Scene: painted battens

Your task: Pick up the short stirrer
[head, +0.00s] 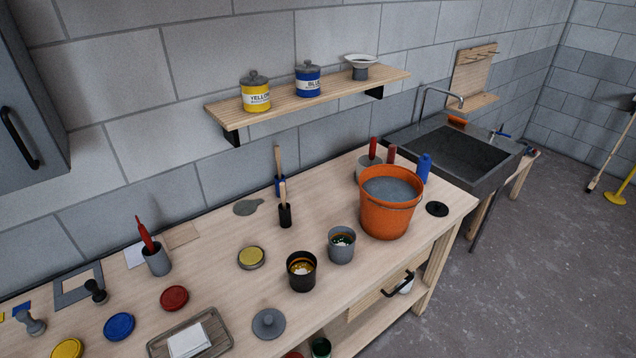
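Two wooden-handled sticks that look like stirrers stand upright on the workbench near the wall. The shorter-looking stick (283,193) stands in a small black holder (285,216). The lower ends of both sticks are hidden. Neither of my grippers is in the head view.
An orange bucket (387,218) of grey liquid stands to the right. Two open paint pots, a dark one (301,276) and a grey one (341,250), stand in front. A wooden shelf (330,94) with cans hangs above. Bare benchtop (215,258) lies to the left.

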